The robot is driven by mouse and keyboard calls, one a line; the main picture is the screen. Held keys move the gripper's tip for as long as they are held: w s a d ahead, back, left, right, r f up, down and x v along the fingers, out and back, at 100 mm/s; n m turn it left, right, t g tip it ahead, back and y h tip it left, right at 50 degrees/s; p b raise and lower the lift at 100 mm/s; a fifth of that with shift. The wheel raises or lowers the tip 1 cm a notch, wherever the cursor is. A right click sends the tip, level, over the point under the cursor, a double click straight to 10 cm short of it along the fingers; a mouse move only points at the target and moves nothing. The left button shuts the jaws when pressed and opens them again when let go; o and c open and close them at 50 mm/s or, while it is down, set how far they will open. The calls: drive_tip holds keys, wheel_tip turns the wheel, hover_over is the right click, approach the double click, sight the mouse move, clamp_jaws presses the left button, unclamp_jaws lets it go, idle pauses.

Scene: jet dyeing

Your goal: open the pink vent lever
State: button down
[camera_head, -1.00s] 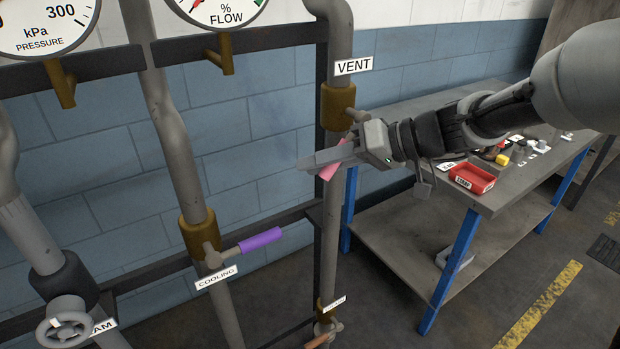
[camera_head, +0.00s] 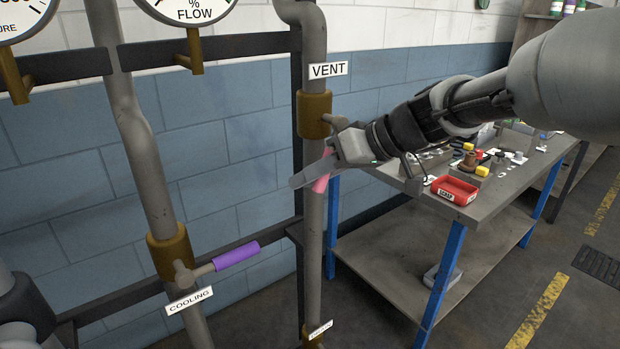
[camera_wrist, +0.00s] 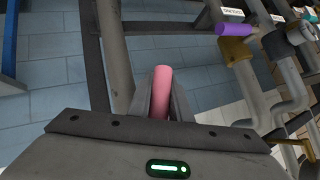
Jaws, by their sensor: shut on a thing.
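The pink vent lever (camera_head: 321,184) hangs below the brass vent valve (camera_head: 314,114), in front of the grey vent pipe. The white VENT sign (camera_head: 328,70) is above the valve. My gripper (camera_head: 312,176) is shut on the pink lever, reaching in from the right. In the wrist view the pink lever (camera_wrist: 162,92) sits between the two fingers, with its end sticking out past them. My gripper hides part of the lever and its joint with the valve.
The purple cooling lever (camera_head: 237,254) sticks out to the right from its valve at lower left. A workbench (camera_head: 480,203) with a red scrap tray (camera_head: 455,190) and small parts stands at right. Gauges hang at upper left. Open floor lies at front right.

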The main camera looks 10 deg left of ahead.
drive_tip(key=c, duration=1.6)
unclamp_jaws()
drive_tip(key=shift+c, duration=0.2)
drive_tip(key=p+v, duration=0.2)
drive_tip(key=v, duration=1.5)
drive_tip(key=shift+d+r, duration=0.2)
drive_tip(key=shift+c, duration=0.2)
